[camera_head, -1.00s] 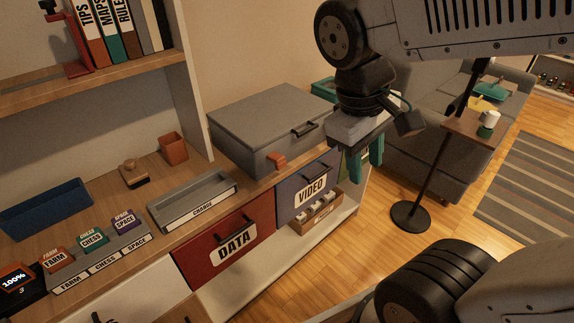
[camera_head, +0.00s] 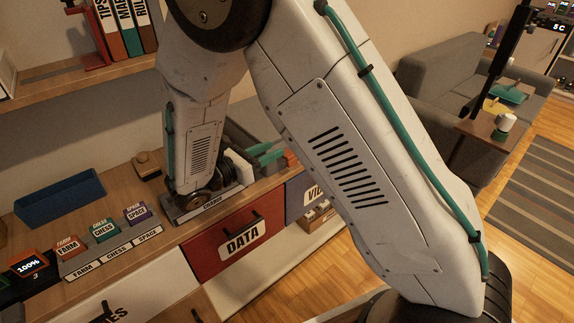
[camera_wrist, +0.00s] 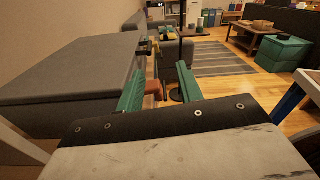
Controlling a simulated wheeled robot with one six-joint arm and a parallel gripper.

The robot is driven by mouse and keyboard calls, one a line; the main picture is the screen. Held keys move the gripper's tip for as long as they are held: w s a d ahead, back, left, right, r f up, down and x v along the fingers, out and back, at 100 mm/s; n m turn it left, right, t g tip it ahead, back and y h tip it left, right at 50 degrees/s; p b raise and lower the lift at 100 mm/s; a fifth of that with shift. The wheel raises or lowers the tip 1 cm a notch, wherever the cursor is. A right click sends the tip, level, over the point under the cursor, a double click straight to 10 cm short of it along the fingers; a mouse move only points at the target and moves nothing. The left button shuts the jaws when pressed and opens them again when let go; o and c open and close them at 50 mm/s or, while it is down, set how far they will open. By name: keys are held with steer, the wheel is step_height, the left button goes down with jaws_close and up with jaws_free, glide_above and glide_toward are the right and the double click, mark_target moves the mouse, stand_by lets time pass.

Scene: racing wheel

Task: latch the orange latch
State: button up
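The orange latch (camera_head: 291,159) shows at the front of the grey box (camera_head: 238,132), just beyond my gripper's fingertips in the head view. In the wrist view the orange latch (camera_wrist: 153,88) shows low between the two teal fingers, nearer the left one. My gripper (camera_head: 277,150) is open and empty, its fingers pointing along the box front; it also shows in the wrist view (camera_wrist: 162,70). I cannot tell whether a finger touches the latch. The grey box (camera_wrist: 75,75) has its lid down in the wrist view. My arm hides most of the box in the head view.
The red DATA drawer (camera_head: 235,238) and the blue VIDEO drawer (camera_head: 305,192) are below the counter edge. A blue bin (camera_head: 60,197) stands at left. A lamp base (camera_wrist: 178,95) stands on the floor beyond.

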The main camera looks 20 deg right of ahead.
steer(key=f, duration=0.2)
glide_toward(287, 165)
steer(key=d, duration=0.3)
steer(key=shift+n+t, duration=0.3)
steer(key=x, duration=0.6)
steer(key=shift+w, duration=0.25)
steer(key=shift+w+d, duration=0.2)
steer(key=shift+d, duration=0.35)
jaws_close()
